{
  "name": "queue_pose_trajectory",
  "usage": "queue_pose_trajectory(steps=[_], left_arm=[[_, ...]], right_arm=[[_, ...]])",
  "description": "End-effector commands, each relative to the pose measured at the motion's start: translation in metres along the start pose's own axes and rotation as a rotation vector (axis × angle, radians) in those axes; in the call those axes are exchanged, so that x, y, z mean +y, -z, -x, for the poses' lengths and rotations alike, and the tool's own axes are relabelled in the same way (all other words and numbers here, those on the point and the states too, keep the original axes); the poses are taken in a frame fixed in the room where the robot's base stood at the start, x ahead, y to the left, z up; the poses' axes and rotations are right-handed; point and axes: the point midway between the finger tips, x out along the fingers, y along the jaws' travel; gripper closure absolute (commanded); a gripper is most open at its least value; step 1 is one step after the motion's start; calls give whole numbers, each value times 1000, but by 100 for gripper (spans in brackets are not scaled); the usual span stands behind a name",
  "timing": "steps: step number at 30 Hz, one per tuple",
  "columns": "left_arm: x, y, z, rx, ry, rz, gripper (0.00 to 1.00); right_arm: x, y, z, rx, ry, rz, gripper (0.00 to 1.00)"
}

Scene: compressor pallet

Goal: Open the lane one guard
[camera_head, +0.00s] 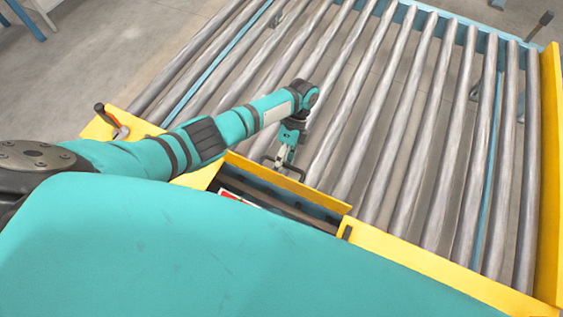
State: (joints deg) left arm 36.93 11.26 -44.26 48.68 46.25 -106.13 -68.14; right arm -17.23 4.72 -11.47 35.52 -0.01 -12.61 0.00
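A yellow guard panel (288,185) stands at the near edge of the roller lane, set apart from the yellow rail on its right. An opening shows on its near side. My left gripper (284,164) points down just beyond the panel's top edge, over the rollers. Thin dark pieces beside its tip may be its fingers or a handle; I cannot tell which, nor whether it is shut on anything. Which lane the panel belongs to is not marked in view. My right gripper is not in view.
A red-handled lever (112,122) stands at the left. My teal body covers the foreground.

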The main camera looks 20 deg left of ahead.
Motion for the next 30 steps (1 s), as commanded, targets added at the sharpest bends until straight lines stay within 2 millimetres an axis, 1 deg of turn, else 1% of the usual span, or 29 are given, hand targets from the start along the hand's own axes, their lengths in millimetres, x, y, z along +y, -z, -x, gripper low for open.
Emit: queue_pose_trajectory(steps=[6, 8, 10, 14, 18, 21, 24, 27, 30], left_arm=[[0, 0, -1, -1, -1, 0, 64], [0, 0, 2, -1, 0, 0, 64], [-1, 0, 9, -1, 1, -1, 64], [-1, 0, 32, 0, 3, 0, 64], [-1, 0, 64, 0, 3, -1, 64], [-1, 0, 84, 0, 1, -1, 64], [-1, 0, 100, 0, 1, -1, 64], [-1, 0, 112, -2, 0, 0, 64], [0, 0, 118, -1, -1, 0, 64]], right_arm=[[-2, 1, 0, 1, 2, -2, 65], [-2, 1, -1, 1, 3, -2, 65], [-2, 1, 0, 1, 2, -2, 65], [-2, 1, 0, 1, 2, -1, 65], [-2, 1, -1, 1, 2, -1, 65], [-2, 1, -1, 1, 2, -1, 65], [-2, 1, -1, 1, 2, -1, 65], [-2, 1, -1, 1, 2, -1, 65], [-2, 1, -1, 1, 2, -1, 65]])
